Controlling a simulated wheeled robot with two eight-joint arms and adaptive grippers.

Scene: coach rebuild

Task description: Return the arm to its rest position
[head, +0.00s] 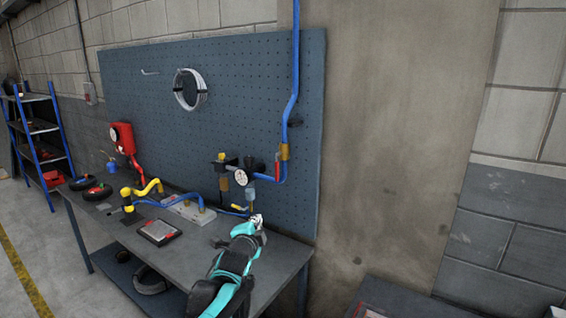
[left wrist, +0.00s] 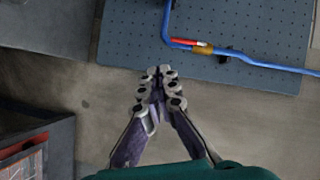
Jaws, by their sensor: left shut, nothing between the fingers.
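My left arm, teal and black, reaches up from the bottom of the head view. Its gripper (head: 257,222) is in front of the right end of the workbench (head: 262,262), near the pegboard. In the left wrist view the gripper (left wrist: 160,76) is shut with its fingertips together and nothing between them. Bare wall lies behind the fingers, just below the pegboard edge. My right gripper is in neither view.
A blue pipe (head: 295,60) runs down the pegboard (head: 140,100) to a gauge (head: 241,177). A red box (head: 122,138) and a tablet-like panel (head: 159,232) are farther left. A dark cabinet (head: 400,298) stands at lower right. Bare wall is right of the pegboard.

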